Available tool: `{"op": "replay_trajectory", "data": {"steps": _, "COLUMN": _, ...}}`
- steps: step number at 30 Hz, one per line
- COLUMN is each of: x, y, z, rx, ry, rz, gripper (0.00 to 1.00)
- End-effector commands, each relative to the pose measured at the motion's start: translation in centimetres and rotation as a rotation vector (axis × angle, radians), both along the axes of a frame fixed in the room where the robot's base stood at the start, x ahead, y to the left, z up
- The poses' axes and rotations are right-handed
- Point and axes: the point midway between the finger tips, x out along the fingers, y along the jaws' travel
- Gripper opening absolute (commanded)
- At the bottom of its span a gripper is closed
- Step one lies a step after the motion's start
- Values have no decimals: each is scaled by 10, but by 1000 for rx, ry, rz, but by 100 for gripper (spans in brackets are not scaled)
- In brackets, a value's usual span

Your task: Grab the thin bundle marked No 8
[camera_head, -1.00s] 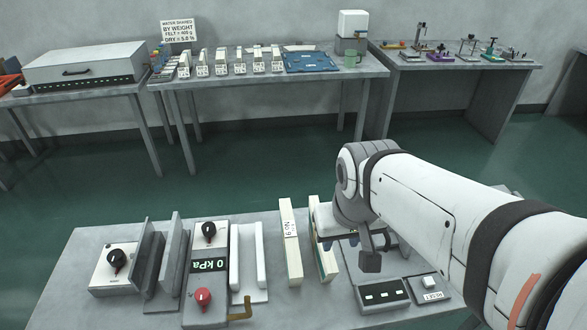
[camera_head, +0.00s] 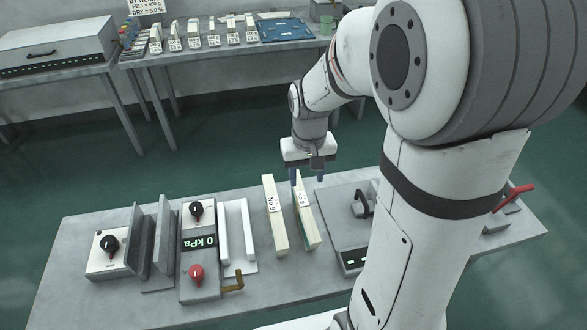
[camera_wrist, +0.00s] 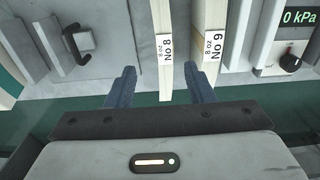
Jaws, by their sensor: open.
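The thin bundle marked No 8 (camera_head: 308,226) is a pale, narrow slab standing on the near table, right of the similar bundle marked No 9 (camera_head: 275,225). My gripper (camera_head: 307,176) is open and empty at the far end of the No 8 bundle, its fingers pointing down. In the wrist view, No 8 (camera_wrist: 164,18) reaches down between my two spread fingers (camera_wrist: 161,84), with gaps on both sides. No 9 (camera_wrist: 209,18) stands close beside it, its end near the right finger. I cannot tell how far the fingertips are above or behind the bundle.
A press with a 0 kPa display (camera_head: 199,250) and upright grey plates (camera_head: 162,235) stand left of the bundles. A flat grey plate with a dark handle (camera_head: 362,204) lies to the right. My arm hides the table's right middle. A back table (camera_head: 225,52) holds several small labelled bundles.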

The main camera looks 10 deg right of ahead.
Motion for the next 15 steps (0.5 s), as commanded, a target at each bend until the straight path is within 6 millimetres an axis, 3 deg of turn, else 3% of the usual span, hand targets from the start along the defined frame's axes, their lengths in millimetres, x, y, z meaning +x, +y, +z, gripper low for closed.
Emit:
{"op": "replay_trajectory", "data": {"steps": 5, "x": 9, "y": 0, "z": -12, "rx": 0, "ry": 20, "rz": 0, "gripper": 48}}
{"op": "replay_trajectory", "data": {"steps": 15, "x": 6, "y": 1, "z": -52, "rx": 0, "ry": 24, "rz": 1, "gripper": 48}}
